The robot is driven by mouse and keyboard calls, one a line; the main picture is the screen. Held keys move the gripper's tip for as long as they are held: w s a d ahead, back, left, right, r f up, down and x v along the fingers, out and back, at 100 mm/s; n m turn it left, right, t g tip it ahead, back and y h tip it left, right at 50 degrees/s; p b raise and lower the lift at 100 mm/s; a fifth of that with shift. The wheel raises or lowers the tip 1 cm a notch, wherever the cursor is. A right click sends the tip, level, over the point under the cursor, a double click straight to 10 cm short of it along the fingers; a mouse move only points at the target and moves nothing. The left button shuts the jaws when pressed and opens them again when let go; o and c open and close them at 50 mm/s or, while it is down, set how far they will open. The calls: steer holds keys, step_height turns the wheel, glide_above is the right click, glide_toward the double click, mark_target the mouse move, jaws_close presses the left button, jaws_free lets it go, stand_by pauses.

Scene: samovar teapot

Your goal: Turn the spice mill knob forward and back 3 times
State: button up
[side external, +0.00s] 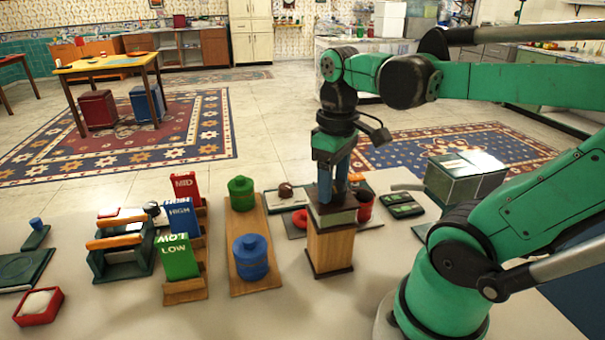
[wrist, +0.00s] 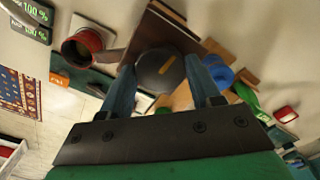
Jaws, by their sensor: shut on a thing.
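The spice mill (side external: 330,250) stands upright on the pale counter, a wooden box with a dark base and a dark and green top. Its round dark knob (wrist: 160,70) shows in the wrist view between my two blue fingers. My gripper (side external: 333,196) points straight down over the mill's top in the side view and is shut on the knob. The fingers hide the knob in the side view. In the wrist view my gripper (wrist: 162,84) has one finger on each side of the knob.
Left of the mill, a green jar (side external: 241,194) and a blue jar (side external: 251,257) stand on a wooden board (side external: 262,290). Close behind the mill is a red cup (side external: 362,205). LOW, HIGH and MID blocks (side external: 179,258) stand further left. The counter in front is clear.

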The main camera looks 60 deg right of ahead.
stand_by(0.3)
steer(key=o, duration=1.3)
steer(key=shift+r, duration=2.8)
